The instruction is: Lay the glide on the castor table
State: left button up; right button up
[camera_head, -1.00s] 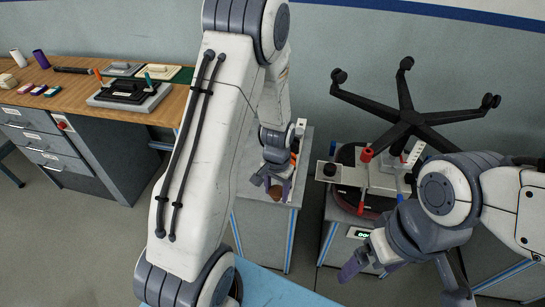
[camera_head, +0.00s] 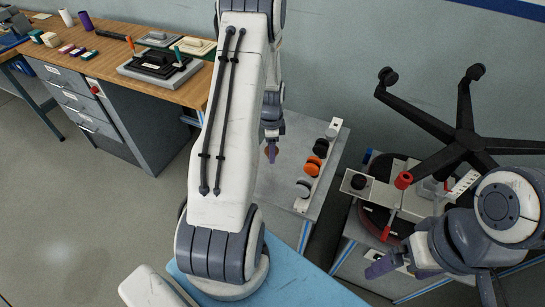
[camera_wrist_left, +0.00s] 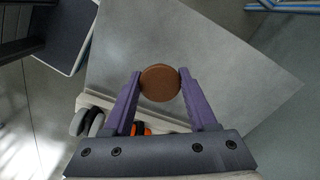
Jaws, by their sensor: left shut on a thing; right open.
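The glide, a round brown disc (camera_wrist_left: 160,83), is pinched between the two purple fingertips of my left gripper (camera_wrist_left: 159,84) in the left wrist view. In the head view, the left gripper (camera_head: 271,151) hangs over the left part of the grey castor table (camera_head: 284,180), and only a brown sliver of the glide shows. The table's bare top (camera_wrist_left: 215,60) lies below the glide; the gap cannot be told. My right gripper (camera_head: 436,280) is open and empty at the lower right.
A rack (camera_head: 335,130) with black, orange and grey castors stands along the table's right side. To the right are a black chair base (camera_head: 465,132) and a fixture with red knobs (camera_head: 403,180). A wooden workbench (camera_head: 122,48) is at the left. The table's left part is bare.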

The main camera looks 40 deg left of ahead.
pick_arm(q)
notch_tip(320, 180, down, 4)
jog(key=shift+r+p, duration=0.25)
jog(key=shift+p, duration=0.05)
jog(key=shift+f, duration=0.45)
jog(key=shift+f, duration=0.1)
jog(key=o, duration=1.3)
jog(key=shift+c, duration=0.2)
jog(key=shift+r, duration=0.35)
notch_tip(320, 180, up, 12)
jog(key=shift+f+b, duration=0.2)
jog(key=shift+b, duration=0.7)
